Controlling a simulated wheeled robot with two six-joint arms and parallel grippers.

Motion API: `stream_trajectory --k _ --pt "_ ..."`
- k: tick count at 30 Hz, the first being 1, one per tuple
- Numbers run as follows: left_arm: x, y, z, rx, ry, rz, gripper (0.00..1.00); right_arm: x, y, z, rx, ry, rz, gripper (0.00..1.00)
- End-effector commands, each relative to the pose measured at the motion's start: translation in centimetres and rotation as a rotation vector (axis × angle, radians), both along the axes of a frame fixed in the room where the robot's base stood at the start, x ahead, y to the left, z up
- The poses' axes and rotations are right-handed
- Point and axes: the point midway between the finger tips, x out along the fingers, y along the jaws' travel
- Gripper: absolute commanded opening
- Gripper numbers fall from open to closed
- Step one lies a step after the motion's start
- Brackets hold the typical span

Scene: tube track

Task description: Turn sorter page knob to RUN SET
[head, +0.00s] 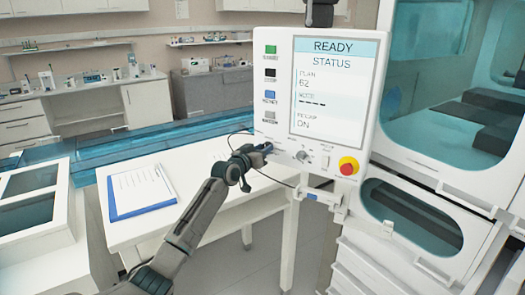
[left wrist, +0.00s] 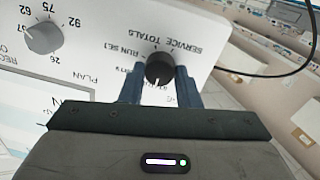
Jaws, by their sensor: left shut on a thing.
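The sorter panel (head: 338,128) is a white housing with a screen reading READY, STATUS, PLAN 62 and RECAP ON; the mode line shows dashes. My left gripper (head: 262,150) is at its lower left corner. In the left wrist view my left gripper (left wrist: 160,88) has its fingers on either side of the black page knob (left wrist: 158,66) and is shut on it. A white mark on the knob faces down toward my gripper. The labels RUN SET and SERVICE TOTALS appear upside down above the knob. In the head view my gripper hides this knob. My right gripper is out of view.
A grey plan knob (left wrist: 43,38) sits beside the page knob. Coloured buttons (head: 270,72) line the left side. A thin cable loops by my gripper. A white table (head: 218,205) holds a clipboard (head: 141,191).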

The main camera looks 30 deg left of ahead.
Motion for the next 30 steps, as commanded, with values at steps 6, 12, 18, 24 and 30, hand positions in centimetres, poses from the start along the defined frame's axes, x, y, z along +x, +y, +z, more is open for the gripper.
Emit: stream_trajectory --k 6,12,18,24,30 --pt "0.0 0.0 -0.3 0.076 0.003 -0.001 0.07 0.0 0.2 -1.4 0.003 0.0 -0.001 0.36" --pt "0.0 -0.1 -0.4 0.223 0.009 0.0 0.07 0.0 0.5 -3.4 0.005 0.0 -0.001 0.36" --pt "0.0 -0.1 -0.3 0.41 0.016 0.001 0.07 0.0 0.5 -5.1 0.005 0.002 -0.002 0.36" --pt "0.0 -0.1 -0.1 0.6 0.026 0.0 0.07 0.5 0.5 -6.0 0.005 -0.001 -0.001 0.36" --pt "0.0 -0.2 -0.1 0.791 0.035 0.0 0.07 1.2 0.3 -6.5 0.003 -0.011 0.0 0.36"
